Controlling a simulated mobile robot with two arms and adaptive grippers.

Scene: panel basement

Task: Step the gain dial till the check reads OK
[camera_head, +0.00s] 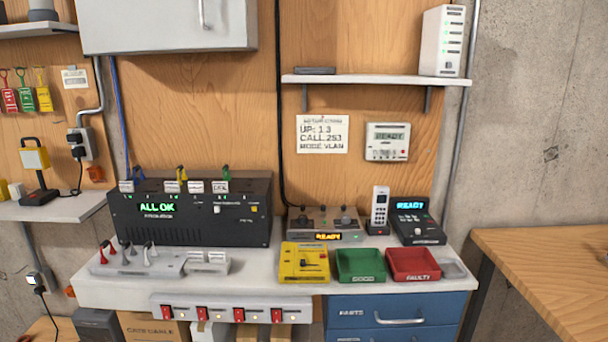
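A grey box with dark knobs (325,223) sits at the middle of the bench against the wood panel. Its small display shows READY in orange. I cannot make out a label that names a gain dial. A black panel unit (190,225) stands to the left; its green display reads ALL OK. A yellow device (305,275) with a small dark control lies in front of the grey box. Which device carries the gain dial or the check is not legible. Neither of my grippers is in view.
A green tray (361,279) and a red tray (413,278) sit right of the yellow device. A cordless handset (379,209) and desk phone (415,222) stand behind them. A power strip (231,309) runs along the bench front. A wall shelf (370,80) overhangs the back.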

